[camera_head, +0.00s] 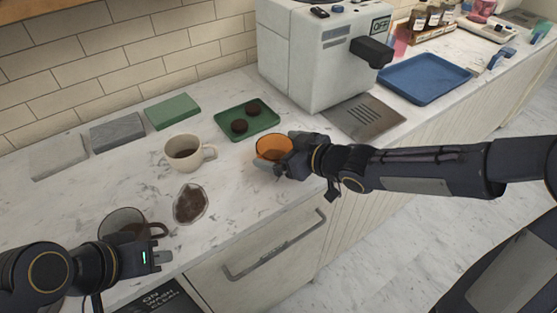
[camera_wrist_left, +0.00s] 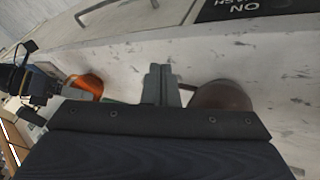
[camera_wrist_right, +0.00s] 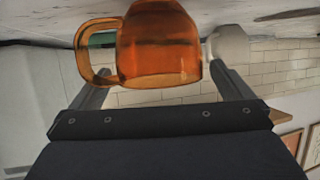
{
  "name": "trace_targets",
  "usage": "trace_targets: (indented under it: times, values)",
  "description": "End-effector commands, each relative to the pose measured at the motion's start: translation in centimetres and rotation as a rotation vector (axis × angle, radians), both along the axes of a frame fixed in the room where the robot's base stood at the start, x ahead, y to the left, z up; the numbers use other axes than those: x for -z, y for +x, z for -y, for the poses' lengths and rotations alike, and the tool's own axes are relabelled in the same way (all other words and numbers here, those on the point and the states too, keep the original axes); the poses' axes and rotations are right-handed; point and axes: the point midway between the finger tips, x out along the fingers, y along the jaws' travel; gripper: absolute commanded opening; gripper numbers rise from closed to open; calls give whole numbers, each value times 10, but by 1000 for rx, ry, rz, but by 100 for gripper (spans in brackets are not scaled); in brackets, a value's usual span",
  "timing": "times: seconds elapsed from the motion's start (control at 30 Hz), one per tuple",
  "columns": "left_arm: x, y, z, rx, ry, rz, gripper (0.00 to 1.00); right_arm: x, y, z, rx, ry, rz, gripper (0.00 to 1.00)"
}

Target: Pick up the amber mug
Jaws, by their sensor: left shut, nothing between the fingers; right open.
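The amber mug (camera_head: 273,147) stands on the marble counter near its front edge, translucent orange. My right gripper (camera_head: 281,166) is at the mug, partly hiding it. In the right wrist view the mug (camera_wrist_right: 160,45) shows with its handle to the left, and the open fingers (camera_wrist_right: 160,80) lie on either side; I cannot tell whether they touch it. My left gripper (camera_head: 160,258) is shut and empty, at the lower left near a dark brown mug (camera_head: 122,219). The left wrist view shows its closed fingers (camera_wrist_left: 161,84) and the amber mug (camera_wrist_left: 88,85) beyond.
A cream mug with a dark drink (camera_head: 184,153) and a small glass pitcher (camera_head: 190,204) stand left of the amber mug. Behind are a green tray (camera_head: 262,126) with dark pucks and a coffee machine (camera_head: 310,60). A blue tray (camera_head: 425,80) lies to the right.

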Motion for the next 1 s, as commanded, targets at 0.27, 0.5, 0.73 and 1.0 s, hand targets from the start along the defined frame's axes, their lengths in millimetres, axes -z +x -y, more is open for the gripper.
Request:
trace_targets:
  times: [0.27,0.5,0.73,1.0]
  values:
    - [6,0,0,0,0,0,0,6,10,-11,2,-2,-1,100]
    - [6,0,0,0,0,0,0,6,10,-10,2,-2,-1,84]
    - [6,0,0,0,0,0,0,6,10,-10,2,-2,-1,54]
    - [4,0,0,0,0,0,0,2,10,-10,1,-1,1,52]
